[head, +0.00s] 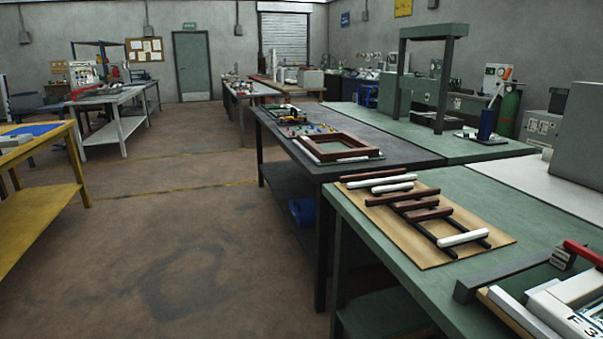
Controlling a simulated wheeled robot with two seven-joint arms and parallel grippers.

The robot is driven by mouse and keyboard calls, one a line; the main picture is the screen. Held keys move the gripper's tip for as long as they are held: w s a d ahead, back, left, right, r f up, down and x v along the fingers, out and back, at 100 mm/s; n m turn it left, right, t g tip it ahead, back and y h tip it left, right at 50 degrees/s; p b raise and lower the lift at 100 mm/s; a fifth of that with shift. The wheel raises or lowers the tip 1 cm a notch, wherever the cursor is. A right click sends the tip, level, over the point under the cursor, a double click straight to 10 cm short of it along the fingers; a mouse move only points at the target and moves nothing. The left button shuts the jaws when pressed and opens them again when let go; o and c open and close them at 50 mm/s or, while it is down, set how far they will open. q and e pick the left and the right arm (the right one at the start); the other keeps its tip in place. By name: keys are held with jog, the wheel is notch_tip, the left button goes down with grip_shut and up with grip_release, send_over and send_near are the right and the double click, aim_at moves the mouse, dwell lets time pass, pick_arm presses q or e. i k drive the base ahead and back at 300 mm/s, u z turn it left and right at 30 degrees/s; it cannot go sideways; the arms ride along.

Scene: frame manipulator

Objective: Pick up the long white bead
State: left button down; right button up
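Several white and brown bars lie on a tan board (418,253) on the green bench at the right. A long white bar (360,183) lies near the board's far edge, with a second white bar (393,187) just in front of it and close to it. A third white bar (463,238) lies across the near ends of two dark rails. Which of these is the long white bead is not fully certain; the far one looks longest. Neither of my grippers is in view.
Brown bars (402,196) lie among the white ones. The green bench (385,272) holds a grey metal bar (505,273) and a red-handled tool (583,253) at its near right. A dark bench (290,128) with a brown frame (336,146) stands beyond. The floor to the left is open.

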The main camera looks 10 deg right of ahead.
aim_at(358, 186)
jog(key=u, duration=0.7)
jog(key=i, duration=1.2)
jog(key=z, duration=0.6)
jog(key=i, duration=0.9)
jog(key=z, duration=1.05)
